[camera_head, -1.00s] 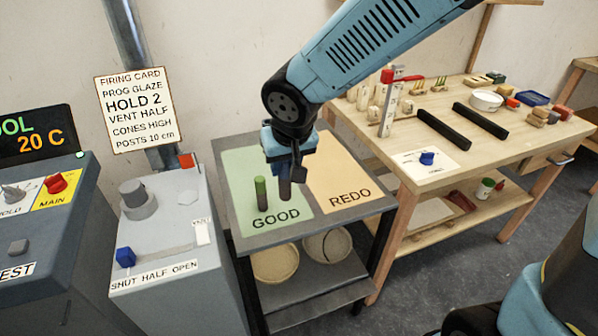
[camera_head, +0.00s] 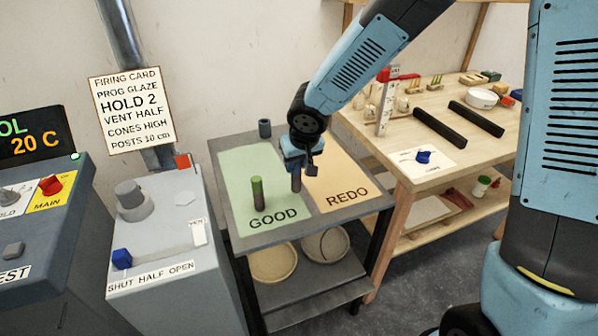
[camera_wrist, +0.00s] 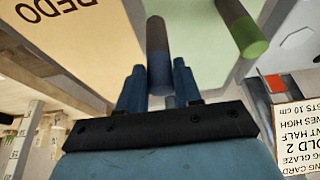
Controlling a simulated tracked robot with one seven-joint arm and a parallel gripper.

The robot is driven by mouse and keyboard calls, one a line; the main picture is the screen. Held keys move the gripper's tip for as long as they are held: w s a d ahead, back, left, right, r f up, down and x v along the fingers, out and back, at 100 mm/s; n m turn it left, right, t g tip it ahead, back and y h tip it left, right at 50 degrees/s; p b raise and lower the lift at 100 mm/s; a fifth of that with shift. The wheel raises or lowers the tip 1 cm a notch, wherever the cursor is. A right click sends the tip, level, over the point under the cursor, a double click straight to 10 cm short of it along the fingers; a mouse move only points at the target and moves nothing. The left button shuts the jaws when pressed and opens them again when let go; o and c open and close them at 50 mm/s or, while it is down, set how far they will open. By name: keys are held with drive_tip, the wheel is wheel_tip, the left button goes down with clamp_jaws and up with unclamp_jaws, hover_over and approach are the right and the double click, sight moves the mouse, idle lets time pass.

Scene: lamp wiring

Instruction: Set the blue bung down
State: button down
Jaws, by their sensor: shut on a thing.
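My gripper (camera_head: 297,166) is shut on a slim cylinder (camera_head: 296,182), which I take as the blue bung. It hangs upright below the jaws, beside the border between the green GOOD field (camera_head: 240,165) and the orange REDO field (camera_head: 335,180). In the wrist view the cylinder (camera_wrist: 157,40) is brownish grey, with a dark bluish end between the fingertips (camera_wrist: 159,78). I cannot tell whether its lower end touches the surface. A green-topped cylinder (camera_head: 257,194) stands on the GOOD field, left of my gripper; it also shows in the wrist view (camera_wrist: 243,27).
A short dark cylinder (camera_head: 264,128) stands at the back of the cart top. A blue piece (camera_head: 423,157) lies on a white card on the wooden bench (camera_head: 460,175). The vent box with a blue knob (camera_head: 122,258) is left. The front of GOOD and REDO is otherwise clear.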

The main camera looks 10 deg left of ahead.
sight(299, 168)
drive_tip(key=shift+w+f, duration=0.1)
drive_tip(key=shift+f, duration=1.55)
drive_tip(key=c, duration=0.8)
unclamp_jaws()
drive_tip(key=shift+r, duration=0.1)
drive_tip(key=shift+v, duration=5.9)
drive_tip(key=shift+w+d, duration=0.1)
